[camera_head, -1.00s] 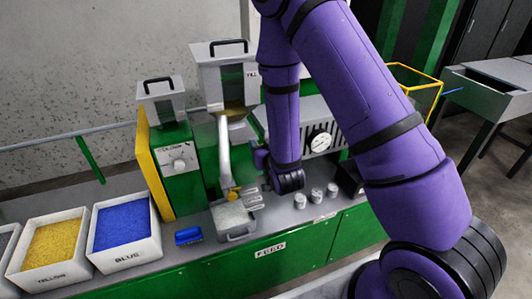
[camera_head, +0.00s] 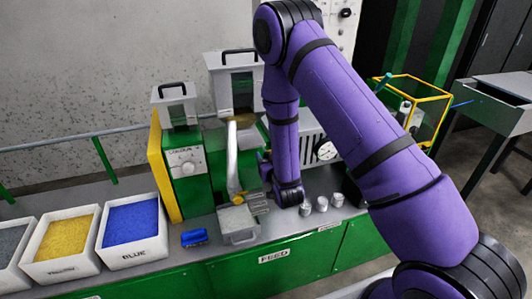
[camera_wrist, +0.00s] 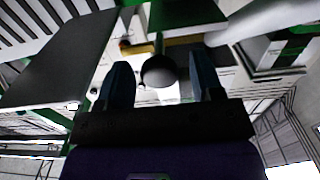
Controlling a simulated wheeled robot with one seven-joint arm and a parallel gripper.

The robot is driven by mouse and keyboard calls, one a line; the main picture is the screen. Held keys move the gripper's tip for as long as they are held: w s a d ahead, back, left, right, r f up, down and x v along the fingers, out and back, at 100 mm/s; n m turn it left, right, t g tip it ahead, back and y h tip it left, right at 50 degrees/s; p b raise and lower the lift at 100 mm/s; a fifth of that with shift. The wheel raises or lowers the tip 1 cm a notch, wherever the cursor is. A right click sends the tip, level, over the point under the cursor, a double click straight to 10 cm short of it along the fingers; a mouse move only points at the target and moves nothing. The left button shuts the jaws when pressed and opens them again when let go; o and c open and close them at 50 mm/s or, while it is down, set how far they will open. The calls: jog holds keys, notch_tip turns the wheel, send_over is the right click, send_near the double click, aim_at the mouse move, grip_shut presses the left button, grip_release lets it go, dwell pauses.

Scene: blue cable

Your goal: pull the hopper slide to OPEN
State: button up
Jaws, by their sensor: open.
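The large hopper (camera_head: 219,88), a clear-fronted grey box with a black handle, stands above the green machine. A round dark knob (camera_wrist: 158,71) on a thin rod shows in the wrist view, apparently the slide's pull. My gripper (camera_wrist: 160,62) is open, with one blue finger on either side of the knob. There is a gap on both sides, and I cannot tell whether the knob is fully between the fingertips in depth. In the head view my purple arm hides the slide and most of my gripper.
A smaller hopper (camera_head: 176,108) stands at the left. A pale spout (camera_head: 232,160) runs down to a grey box (camera_head: 237,224). Small metal cups (camera_head: 322,204) stand right of my wrist. Bins of blue (camera_head: 131,222) and yellow (camera_head: 66,238) pellets sit at the left.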

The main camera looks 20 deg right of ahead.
jog(key=shift+w, duration=1.3)
